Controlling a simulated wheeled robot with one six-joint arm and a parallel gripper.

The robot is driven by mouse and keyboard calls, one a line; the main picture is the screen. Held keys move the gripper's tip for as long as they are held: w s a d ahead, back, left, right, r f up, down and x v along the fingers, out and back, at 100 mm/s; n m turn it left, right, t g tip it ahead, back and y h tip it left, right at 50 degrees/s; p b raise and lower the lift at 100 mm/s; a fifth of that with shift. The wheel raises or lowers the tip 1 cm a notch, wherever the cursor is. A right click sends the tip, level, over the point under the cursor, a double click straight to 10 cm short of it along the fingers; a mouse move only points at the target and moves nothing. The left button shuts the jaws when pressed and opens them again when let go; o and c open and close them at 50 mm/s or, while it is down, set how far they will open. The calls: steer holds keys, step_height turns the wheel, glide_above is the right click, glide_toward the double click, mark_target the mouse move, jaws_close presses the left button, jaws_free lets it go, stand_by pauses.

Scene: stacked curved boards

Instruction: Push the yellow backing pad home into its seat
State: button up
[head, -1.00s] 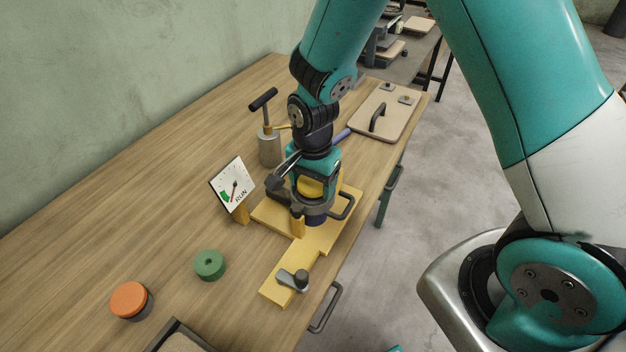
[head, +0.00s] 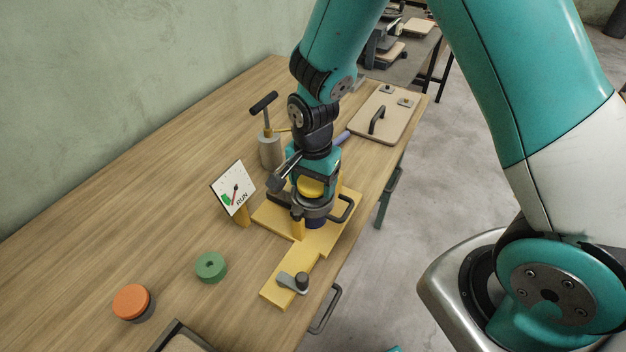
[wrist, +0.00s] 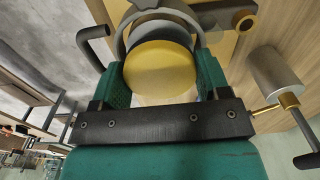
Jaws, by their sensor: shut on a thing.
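The yellow backing pad (wrist: 159,72) is a round disc between the two green fingers of my gripper (wrist: 163,80) in the wrist view. My gripper is shut on it. In the head view the pad (head: 310,187) shows as a yellow patch inside my gripper (head: 312,200), above a grey ring (head: 318,212) on the yellow base (head: 313,253). In the wrist view the grey ring (wrist: 122,38) curves around the far side of the pad. Whether the pad touches the bottom of its seat is hidden.
A gauge card marked RUN (head: 233,187) stands left of the base. A hand pump (head: 268,148) stands behind it. A clamp lever (head: 293,282) sits on the base's front arm.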

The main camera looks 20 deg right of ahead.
steer(key=shift+f+b, duration=0.45)
steer(key=shift+f, duration=0.2)
stand_by(0.6)
steer(key=shift+r, duration=0.1)
steer(key=shift+r+p, duration=0.6)
steer(key=shift+m, duration=0.5)
steer(key=shift+f+b, duration=0.5)
steer(key=shift+f, duration=0.2)
stand_by(0.4)
steer(key=shift+r, duration=0.1)
